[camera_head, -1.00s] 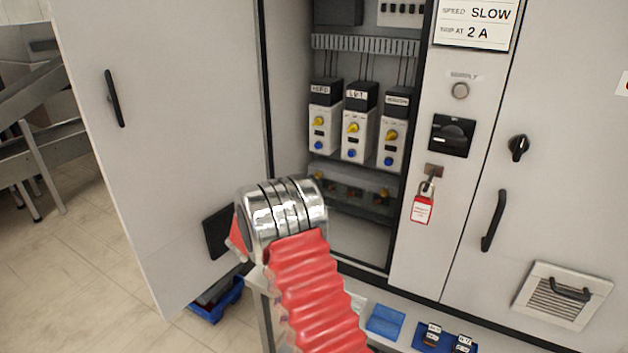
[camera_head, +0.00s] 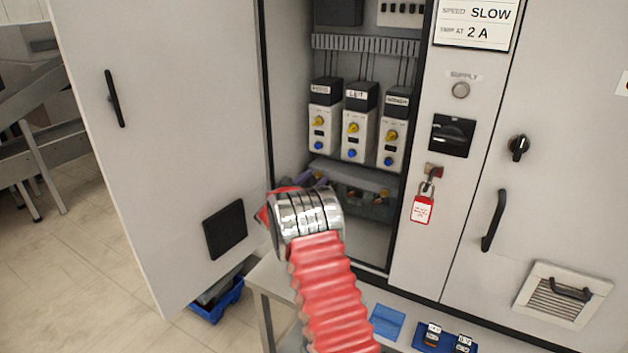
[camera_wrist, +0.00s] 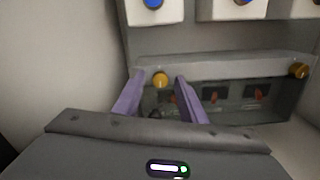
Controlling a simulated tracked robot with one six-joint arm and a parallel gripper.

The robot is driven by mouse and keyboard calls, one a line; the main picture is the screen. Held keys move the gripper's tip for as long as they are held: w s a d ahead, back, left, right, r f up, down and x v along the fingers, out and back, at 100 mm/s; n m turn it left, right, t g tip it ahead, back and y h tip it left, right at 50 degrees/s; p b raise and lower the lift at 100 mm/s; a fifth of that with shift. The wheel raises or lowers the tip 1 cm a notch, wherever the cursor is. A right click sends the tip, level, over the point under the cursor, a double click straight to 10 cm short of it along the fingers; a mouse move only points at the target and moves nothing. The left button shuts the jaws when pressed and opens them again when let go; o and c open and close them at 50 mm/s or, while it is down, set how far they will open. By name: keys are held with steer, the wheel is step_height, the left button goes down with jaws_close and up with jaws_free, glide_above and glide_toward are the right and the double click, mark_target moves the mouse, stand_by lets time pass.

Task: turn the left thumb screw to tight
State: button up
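The left thumb screw (camera_wrist: 160,80) is a round brass-yellow knob at the left end of a grey see-through cover (camera_wrist: 225,67) low in the cabinet. My gripper (camera_wrist: 160,77) is open, with one purple finger on each side of the screw in the wrist view. Gaps show between the fingers and the knob; I cannot tell how far short of it the tips are. The right thumb screw (camera_wrist: 299,70) is at the cover's right end, and also shows in the head view (camera_head: 384,192).
Three drive units (camera_head: 354,134) with yellow and blue knobs hang above the cover. The open cabinet door (camera_head: 165,150) stands at the left. A red padlock (camera_head: 423,208) hangs at the right. A table below holds blue trays (camera_head: 387,321).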

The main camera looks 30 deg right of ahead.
jaws_close()
stand_by(0.4)
